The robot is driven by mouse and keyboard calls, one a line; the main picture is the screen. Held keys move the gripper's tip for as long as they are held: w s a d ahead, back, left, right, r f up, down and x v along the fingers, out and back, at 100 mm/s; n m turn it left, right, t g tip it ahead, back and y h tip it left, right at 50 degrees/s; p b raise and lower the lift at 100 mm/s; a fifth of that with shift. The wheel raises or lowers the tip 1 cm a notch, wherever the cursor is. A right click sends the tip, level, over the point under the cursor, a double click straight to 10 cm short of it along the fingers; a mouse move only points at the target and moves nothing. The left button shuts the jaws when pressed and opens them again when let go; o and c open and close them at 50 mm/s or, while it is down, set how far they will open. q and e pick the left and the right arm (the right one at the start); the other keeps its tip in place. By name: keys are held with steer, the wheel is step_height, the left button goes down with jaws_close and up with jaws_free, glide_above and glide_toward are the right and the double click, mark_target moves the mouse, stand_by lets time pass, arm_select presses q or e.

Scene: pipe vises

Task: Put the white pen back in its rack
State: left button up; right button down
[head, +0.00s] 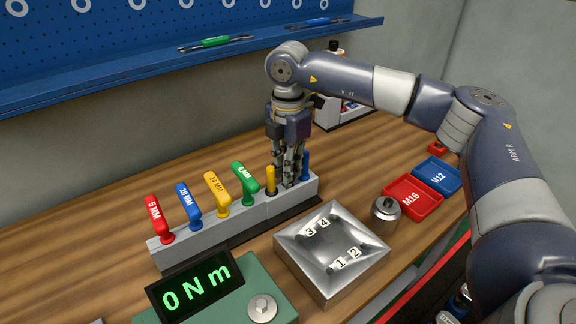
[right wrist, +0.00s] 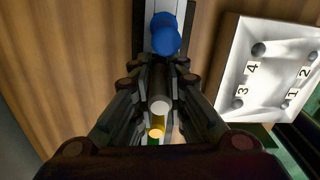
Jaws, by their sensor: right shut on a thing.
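My right gripper (head: 290,165) points straight down at the right end of the grey rack (head: 294,200). Its fingers are shut on the white pen, whose pale round end (right wrist: 160,105) shows between them in the right wrist view. The pen is upright, in line between a yellow pen (head: 270,180) and a blue pen (head: 306,165) standing in the rack. In the head view the fingers hide most of the white pen, so I cannot tell how deep it sits. My left gripper is not in view.
T-handled keys in red (head: 157,218), blue, yellow and green stand left of the pens. A metal tray (head: 330,292) with numbered spots, a steel weight (head: 385,212), a red M16 bin (head: 410,200) and a blue M12 bin (head: 440,175) are to the right. A torque display (head: 195,288) stands in front.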

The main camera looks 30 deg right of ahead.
steer(key=shift+s+f+b, duration=0.1)
steer(key=shift+f+b, duration=0.5)
steer(key=shift+f, duration=0.35)
stand_by(1.2)
steer(key=c, duration=1.5)
jaws_free()
steer(key=shift+c, duration=0.2)
step_height(320, 180, up, 12)
